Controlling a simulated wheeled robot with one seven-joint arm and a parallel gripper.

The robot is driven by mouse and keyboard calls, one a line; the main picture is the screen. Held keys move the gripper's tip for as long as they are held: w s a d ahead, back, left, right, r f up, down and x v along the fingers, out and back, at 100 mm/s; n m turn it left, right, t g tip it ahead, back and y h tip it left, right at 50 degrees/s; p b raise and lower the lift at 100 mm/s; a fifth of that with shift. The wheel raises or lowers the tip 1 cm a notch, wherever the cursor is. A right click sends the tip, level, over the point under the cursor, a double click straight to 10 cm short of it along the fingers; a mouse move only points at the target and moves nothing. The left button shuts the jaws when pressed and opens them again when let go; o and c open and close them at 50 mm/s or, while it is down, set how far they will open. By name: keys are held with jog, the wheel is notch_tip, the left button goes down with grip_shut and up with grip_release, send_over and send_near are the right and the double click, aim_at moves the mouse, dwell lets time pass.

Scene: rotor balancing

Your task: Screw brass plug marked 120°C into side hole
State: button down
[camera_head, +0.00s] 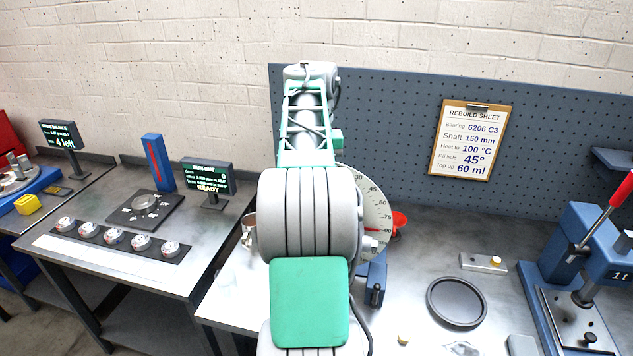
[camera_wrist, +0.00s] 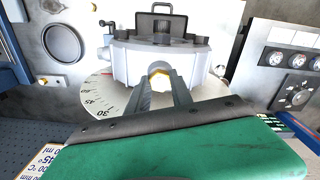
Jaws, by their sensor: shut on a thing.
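In the wrist view my gripper (camera_wrist: 160,76) is shut on a small brass piece (camera_wrist: 158,66), most likely the plug; no marking on it can be read. The fingers reach up to the near side of a light grey round housing (camera_wrist: 205,60), with the brass piece at that side. I cannot tell whether it is in a hole or only against it. The side hole itself is hidden. A white angle dial (camera_wrist: 105,97) lies behind the fingers. In the head view my arm hides the gripper and the housing; part of the dial (camera_head: 376,205) shows.
A blue press (camera_head: 590,270) stands at right. A rebuild sheet (camera_head: 470,140) hangs on the pegboard. A red funnel-like item (camera_head: 400,221) is beside the dial.

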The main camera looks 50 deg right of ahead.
jog(key=m, duration=0.6)
jog(key=shift+w+f, duration=0.1)
jog(key=m, duration=0.6)
jog(key=shift+f+m+p, duration=0.1)
jog(key=shift+m+p, duration=0.2)
jog(key=shift+p, duration=0.05)
jog(key=c, duration=1.6)
grip_release()
jog(key=shift+m, duration=0.8)
jog(key=o, duration=0.5)
jog(key=shift+o, duration=0.2)
jog(key=shift+c, duration=0.7)
